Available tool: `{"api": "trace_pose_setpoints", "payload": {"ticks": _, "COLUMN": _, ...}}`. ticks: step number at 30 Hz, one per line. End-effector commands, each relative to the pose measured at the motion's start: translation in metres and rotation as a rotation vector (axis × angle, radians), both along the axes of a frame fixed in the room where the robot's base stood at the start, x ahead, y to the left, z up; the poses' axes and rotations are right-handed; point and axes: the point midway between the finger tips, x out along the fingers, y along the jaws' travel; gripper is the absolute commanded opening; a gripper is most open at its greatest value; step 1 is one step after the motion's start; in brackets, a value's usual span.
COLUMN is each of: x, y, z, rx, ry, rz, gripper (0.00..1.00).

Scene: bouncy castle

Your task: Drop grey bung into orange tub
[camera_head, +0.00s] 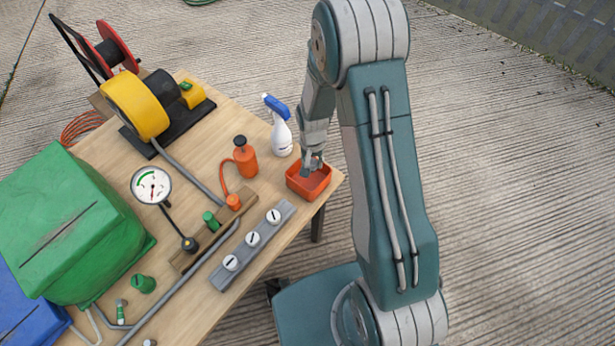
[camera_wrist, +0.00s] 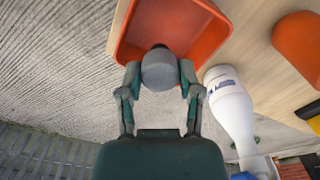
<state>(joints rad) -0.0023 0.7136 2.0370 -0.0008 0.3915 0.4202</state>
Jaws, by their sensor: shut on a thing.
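The grey bung (camera_wrist: 159,69) is a short round plug held between the two fingers of my gripper (camera_wrist: 160,78) in the wrist view. The orange tub (camera_head: 296,185) is a square open container at the right corner of the wooden table. It also shows in the wrist view (camera_wrist: 215,35), behind the bung. In the head view my gripper (camera_head: 312,165) points down over the tub, its tips at or just above the opening. The bung cannot be made out in the head view. I cannot tell its exact height over the tub floor.
A white spray bottle with a blue head (camera_head: 281,137) stands close left of my gripper. An orange pump bottle (camera_head: 245,157), a grey strip with white knobs (camera_head: 253,238), a gauge (camera_head: 151,185) and a green block (camera_head: 70,225) fill the table leftward.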

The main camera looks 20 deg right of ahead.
Motion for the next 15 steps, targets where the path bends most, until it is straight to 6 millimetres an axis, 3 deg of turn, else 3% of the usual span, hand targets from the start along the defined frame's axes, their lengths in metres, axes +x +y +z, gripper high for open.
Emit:
{"api": "trace_pose_setpoints", "payload": {"ticks": 6, "x": 0.000, "y": -0.004, "z": -0.024, "rx": 0.004, "ry": 0.001, "rz": -0.003, "gripper": 0.14}}
{"api": "trace_pose_setpoints", "payload": {"ticks": 15, "x": 0.000, "y": -0.001, "z": -0.032, "rx": 0.001, "ry": -0.001, "rz": -0.002, "gripper": 0.14}}
